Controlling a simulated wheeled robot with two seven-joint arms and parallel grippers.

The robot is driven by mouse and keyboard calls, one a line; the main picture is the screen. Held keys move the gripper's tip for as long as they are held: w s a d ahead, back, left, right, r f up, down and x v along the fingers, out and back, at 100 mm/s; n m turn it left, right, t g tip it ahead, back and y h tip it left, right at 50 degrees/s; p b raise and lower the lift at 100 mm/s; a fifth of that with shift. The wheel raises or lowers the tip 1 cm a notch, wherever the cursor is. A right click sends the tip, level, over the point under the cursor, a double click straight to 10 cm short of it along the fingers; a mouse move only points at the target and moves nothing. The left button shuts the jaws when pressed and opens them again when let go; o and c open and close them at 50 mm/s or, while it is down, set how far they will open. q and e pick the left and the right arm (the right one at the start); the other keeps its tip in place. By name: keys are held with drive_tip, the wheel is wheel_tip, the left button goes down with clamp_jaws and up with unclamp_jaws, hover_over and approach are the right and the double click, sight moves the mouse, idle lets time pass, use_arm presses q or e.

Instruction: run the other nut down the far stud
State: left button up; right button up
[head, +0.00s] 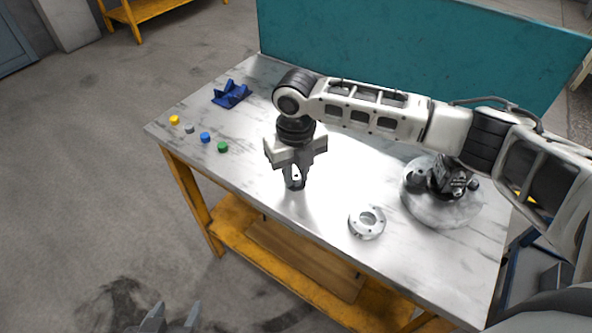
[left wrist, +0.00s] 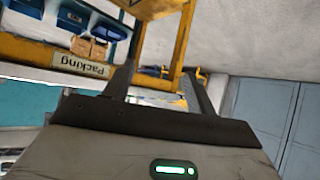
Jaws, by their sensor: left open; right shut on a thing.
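My right gripper (head: 295,184) hangs over the middle of the table, fingers down. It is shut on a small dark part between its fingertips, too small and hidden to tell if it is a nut. A dark hydraulic assembly (head: 447,180) sits on a round metal plate (head: 425,207) at the right; my right arm passes above it, and its studs cannot be made out. A silver ring-shaped flange (head: 367,222) lies near the front edge. My left gripper (head: 172,314) is open and empty at the bottom, off the table; it also shows in the left wrist view (left wrist: 158,85).
A blue cradle (head: 231,94) stands at the table's back left. Small yellow (head: 174,119), grey (head: 189,129), blue (head: 205,137) and green (head: 222,147) pieces line the left side. A teal panel (head: 400,50) stands behind the table. The front left tabletop is clear.

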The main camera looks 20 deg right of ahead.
sight(296, 176)
drive_tip(key=shift+r+p, duration=1.15)
drive_tip(key=shift+r, duration=0.15)
drive_tip(key=shift+r+p, duration=0.95)
drive_tip(key=shift+p, duration=0.1)
drive_tip(key=shift+r+p, duration=0.35)
use_arm(q)
drive_tip(key=shift+s+a+r, duration=0.15)
drive_tip(key=shift+a+r, duration=0.15)
drive_tip(key=shift+r, duration=0.3)
drive_tip(key=shift+s+a+r, duration=0.1)
drive_tip(key=shift+a+r, duration=0.2)
drive_tip(key=shift+r, duration=0.3)
drive_tip(key=shift+f, duration=0.1)
